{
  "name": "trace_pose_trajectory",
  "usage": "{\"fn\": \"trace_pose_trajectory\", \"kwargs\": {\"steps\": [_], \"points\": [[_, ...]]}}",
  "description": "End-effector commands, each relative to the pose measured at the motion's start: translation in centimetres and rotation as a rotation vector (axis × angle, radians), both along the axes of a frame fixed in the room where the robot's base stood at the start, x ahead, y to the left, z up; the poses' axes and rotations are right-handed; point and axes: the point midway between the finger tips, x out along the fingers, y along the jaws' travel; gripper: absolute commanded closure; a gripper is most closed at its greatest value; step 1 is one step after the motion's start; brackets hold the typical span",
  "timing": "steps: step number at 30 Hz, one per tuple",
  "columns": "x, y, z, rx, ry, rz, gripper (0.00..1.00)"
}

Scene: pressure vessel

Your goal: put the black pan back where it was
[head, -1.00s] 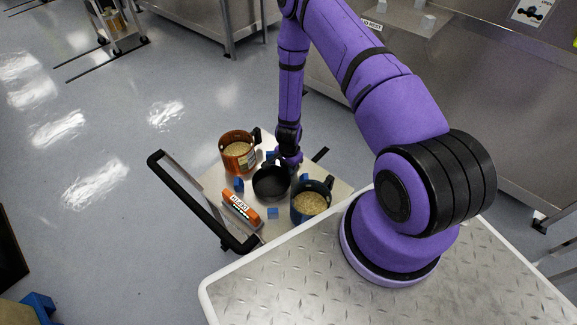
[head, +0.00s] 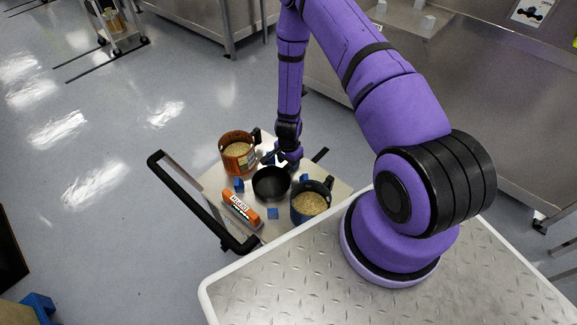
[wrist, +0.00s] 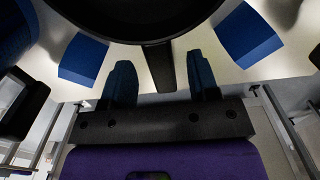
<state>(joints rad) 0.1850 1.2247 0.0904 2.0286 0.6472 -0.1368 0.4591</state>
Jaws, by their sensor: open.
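The black pan (head: 271,184) stands upright on the small cart's top (head: 250,236), between an orange pot and a dark blue pot. In the wrist view the pan (wrist: 140,18) fills the top edge, and its handle (wrist: 160,66) points toward my gripper (wrist: 163,85). My gripper is open, with one finger on each side of the handle and visible gaps between. In the head view my gripper (head: 284,162) is at the pan's far side, partly hidden by the wrist.
The orange pot (head: 232,157) and the dark blue pot (head: 298,213) hold grain-like contents. Several blue blocks (head: 272,213) surround the pan. An orange labelled box (head: 241,211) lies near the cart's black handle (head: 195,205). A steel counter (head: 480,110) stands at the right.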

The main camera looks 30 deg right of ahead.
Motion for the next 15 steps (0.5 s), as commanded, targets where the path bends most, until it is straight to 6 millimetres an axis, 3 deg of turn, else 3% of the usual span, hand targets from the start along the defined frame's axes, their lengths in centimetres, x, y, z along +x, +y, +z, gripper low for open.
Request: {"fn": "trace_pose_trajectory", "kwargs": {"steps": [9,15], "points": [[0.1,0.0,5.6,0.000,-0.002,0.001,0.45],[0.1,-0.1,8.1,-0.001,-0.001,0.000,0.45]]}}
